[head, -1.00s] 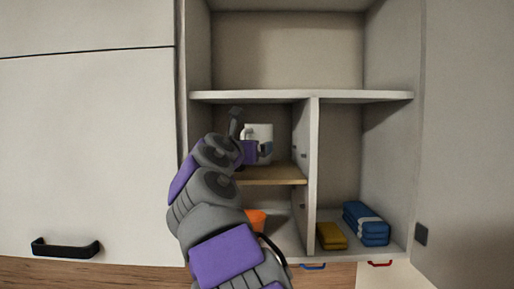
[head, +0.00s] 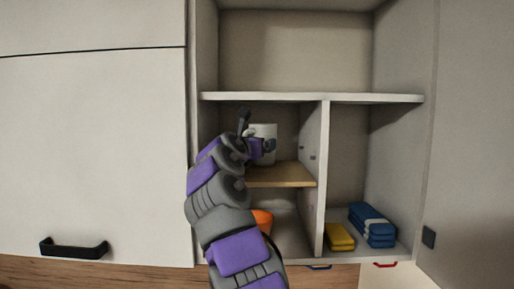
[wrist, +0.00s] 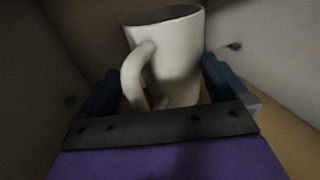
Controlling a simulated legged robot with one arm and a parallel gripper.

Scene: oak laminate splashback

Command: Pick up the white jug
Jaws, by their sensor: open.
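The white jug (head: 267,131) stands upright on a small wooden shelf (head: 285,179) inside the open cabinet, partly hidden behind my gripper (head: 257,140) in the head view. In the wrist view the jug (wrist: 178,58) is close in front, its handle towards the left and its open rim at the top. My gripper (wrist: 160,92) is open, with one dark finger on each side of the jug's lower part. I cannot tell whether either finger touches it. The jug's base is hidden behind the gripper body.
The compartment's right divider (head: 323,180) stands close to the jug. An orange thing (head: 262,220) lies below the wooden shelf. A folded yellow cloth (head: 339,237) and folded blue cloths (head: 371,225) lie at the lower right. The upper shelf (head: 310,97) is empty.

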